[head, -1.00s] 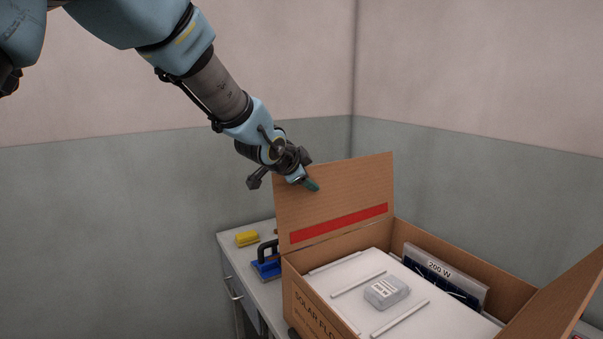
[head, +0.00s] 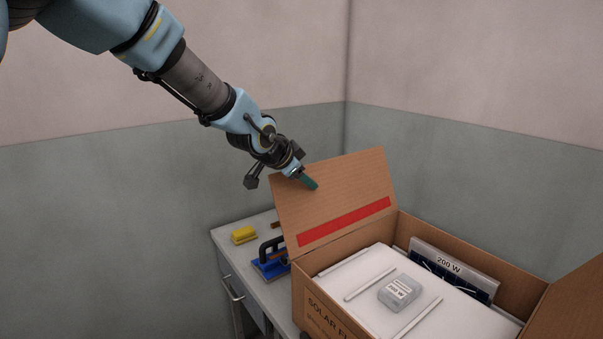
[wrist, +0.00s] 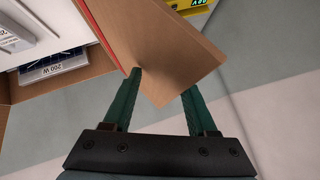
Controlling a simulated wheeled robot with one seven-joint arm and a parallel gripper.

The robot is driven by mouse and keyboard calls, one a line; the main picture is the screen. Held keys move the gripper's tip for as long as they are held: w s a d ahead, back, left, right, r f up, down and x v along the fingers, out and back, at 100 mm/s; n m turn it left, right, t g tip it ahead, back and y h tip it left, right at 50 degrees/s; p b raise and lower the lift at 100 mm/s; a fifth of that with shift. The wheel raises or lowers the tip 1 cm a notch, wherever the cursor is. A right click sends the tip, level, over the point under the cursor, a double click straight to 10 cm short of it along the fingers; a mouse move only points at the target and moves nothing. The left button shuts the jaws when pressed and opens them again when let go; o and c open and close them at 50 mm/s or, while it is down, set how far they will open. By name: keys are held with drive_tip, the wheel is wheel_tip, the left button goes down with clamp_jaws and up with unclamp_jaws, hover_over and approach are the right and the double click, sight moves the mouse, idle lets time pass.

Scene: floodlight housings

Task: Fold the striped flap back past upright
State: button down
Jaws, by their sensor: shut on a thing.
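The striped flap (head: 325,195) is brown cardboard with a red stripe along its lower part. It stands up from the far-left edge of the carton (head: 325,317) and leans outward a little, away from the opening. My gripper (head: 311,184) is at the flap's upper left, with one green finger showing on the inner face. In the wrist view, the flap's corner (wrist: 165,65) lies between the two green fingers of my gripper (wrist: 163,80), which is shut on it. The finger behind the flap is hidden in the head view.
The carton holds a white panel, a grey boxed item (head: 399,292) and a "200 W" panel (head: 455,268). Another flap (head: 570,305) stands open at the right. A yellow block (head: 244,235) and a blue tool with a black handle (head: 271,262) lie on the bench left of the carton.

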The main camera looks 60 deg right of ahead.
drive_tip(key=shift+s+a+f, duration=0.1)
drive_tip(key=shift+a+f, duration=0.2)
drive_tip(key=shift+f, duration=0.5)
drive_tip(key=c, duration=0.8)
unclamp_jaws()
drive_tip(key=shift+f, duration=0.1)
drive_tip(key=shift+d, duration=0.1)
drive_tip(key=shift+c, duration=0.7)
drive_tip(key=shift+s+r, duration=0.1)
drive_tip(key=shift+r, duration=0.1)
drive_tip(key=shift+c, duration=0.4)
drive_tip(key=b+v, duration=0.1)
drive_tip(key=v, duration=1)
drive_tip(key=shift+w+d+r+b, duration=0.15)
drive_tip(key=shift+w+b, duration=0.15)
drive_tip(key=shift+b, duration=0.05)
